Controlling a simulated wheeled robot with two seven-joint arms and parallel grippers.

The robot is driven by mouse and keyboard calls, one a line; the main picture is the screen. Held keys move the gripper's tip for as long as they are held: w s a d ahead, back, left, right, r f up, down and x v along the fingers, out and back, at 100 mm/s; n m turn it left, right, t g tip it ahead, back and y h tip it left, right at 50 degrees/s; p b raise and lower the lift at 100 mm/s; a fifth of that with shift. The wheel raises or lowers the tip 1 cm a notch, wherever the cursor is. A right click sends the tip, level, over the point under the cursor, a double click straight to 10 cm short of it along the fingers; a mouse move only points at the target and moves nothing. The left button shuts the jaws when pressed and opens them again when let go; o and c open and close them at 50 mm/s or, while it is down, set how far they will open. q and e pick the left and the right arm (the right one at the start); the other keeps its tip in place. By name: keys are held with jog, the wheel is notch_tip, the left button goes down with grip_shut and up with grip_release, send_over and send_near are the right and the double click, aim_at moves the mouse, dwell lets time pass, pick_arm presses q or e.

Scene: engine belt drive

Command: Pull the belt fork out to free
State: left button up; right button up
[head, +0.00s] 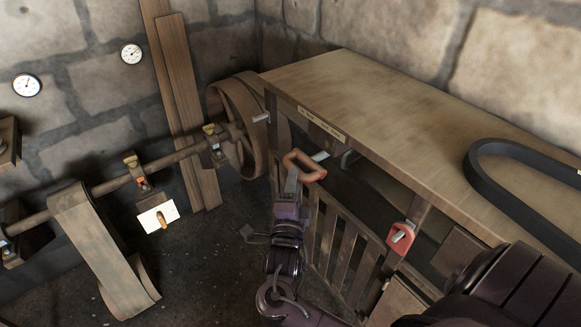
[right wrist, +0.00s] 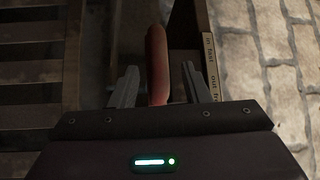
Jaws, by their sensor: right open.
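The belt fork's handle looks to be the orange-red loop (head: 317,176) at the bench's front edge, with a short metal rod (head: 320,156) behind it. My right gripper (head: 291,178) is at the loop's left side. In the right wrist view the red handle (right wrist: 157,60) stands between the two open fingers of my right gripper (right wrist: 157,82), with gaps visible on both sides. The fork end of the rod is hidden under the bench. My left gripper is not in view.
A wooden bench (head: 350,85) with a small label strip (head: 321,124) carries a black belt loop (head: 480,180). A shaft (head: 105,187) with a large pulley (head: 238,108) and a flat belt (head: 100,245) stands at left. A slatted guard (head: 335,235) is close below.

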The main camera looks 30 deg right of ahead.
jog(key=p+x, duration=0.1)
jog(key=x, duration=0.4)
jog(key=shift+f, duration=0.1)
jog(key=shift+a, duration=0.1)
grip_shut()
